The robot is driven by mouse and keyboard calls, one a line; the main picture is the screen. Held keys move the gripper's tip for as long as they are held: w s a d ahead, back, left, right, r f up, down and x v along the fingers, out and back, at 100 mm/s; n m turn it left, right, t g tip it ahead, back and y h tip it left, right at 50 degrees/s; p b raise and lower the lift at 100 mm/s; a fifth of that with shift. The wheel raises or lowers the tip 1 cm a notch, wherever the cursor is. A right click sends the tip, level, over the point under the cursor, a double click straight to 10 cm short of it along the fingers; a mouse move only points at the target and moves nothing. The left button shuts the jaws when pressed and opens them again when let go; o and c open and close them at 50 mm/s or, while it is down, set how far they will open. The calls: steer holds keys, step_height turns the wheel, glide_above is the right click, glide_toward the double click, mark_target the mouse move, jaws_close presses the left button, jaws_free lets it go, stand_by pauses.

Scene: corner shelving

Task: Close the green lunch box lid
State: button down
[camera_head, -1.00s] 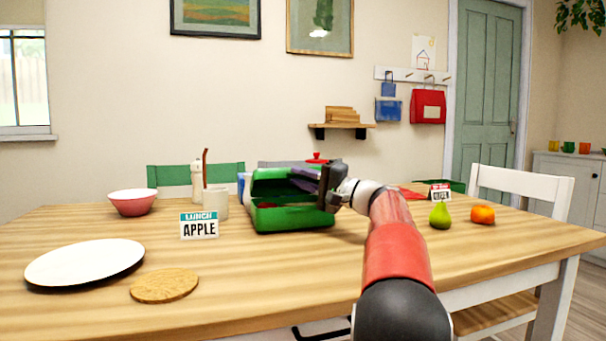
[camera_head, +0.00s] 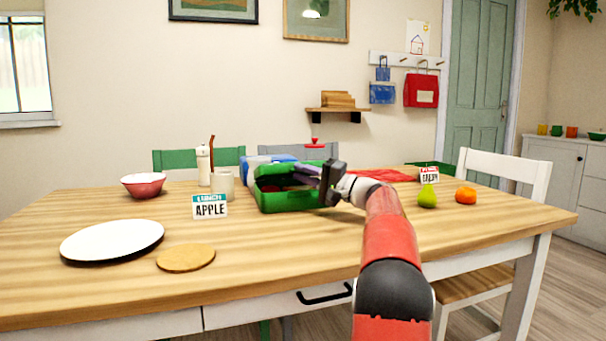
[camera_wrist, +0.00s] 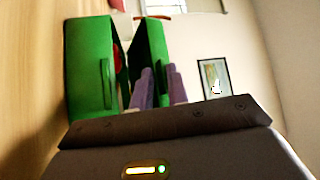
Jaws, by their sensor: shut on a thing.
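The green lunch box (camera_head: 290,202) stands on the table, slightly right of its middle. Its lid (camera_head: 275,169) is partly open, tilted over the box with a dark gap at the front. My gripper (camera_head: 306,172) reaches in from the right at lid height. In the wrist view the box body (camera_wrist: 88,70) is at left and the lid (camera_wrist: 150,45) beside it. The two purple-grey fingers (camera_wrist: 158,85) stand on either side of the lid's edge, shut on it. A red thing (camera_wrist: 117,57) shows inside the box; most of the interior is hidden.
A blue container (camera_head: 262,160) is behind the box. A beige cup (camera_head: 223,183), a bottle (camera_head: 204,165) and an apple lunch card (camera_head: 210,207) are left of it. A pear (camera_head: 427,197) and an orange (camera_head: 466,196) lie right of my arm. The front-left holds a plate (camera_head: 112,240) and cork mat (camera_head: 186,258).

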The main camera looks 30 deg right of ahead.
steer(key=c, duration=1.4)
jaws_free()
steer(key=v, duration=0.7)
steer(key=shift+s+d, duration=0.25)
steer(key=shift+s, duration=0.1)
steer(key=shift+r, duration=0.1)
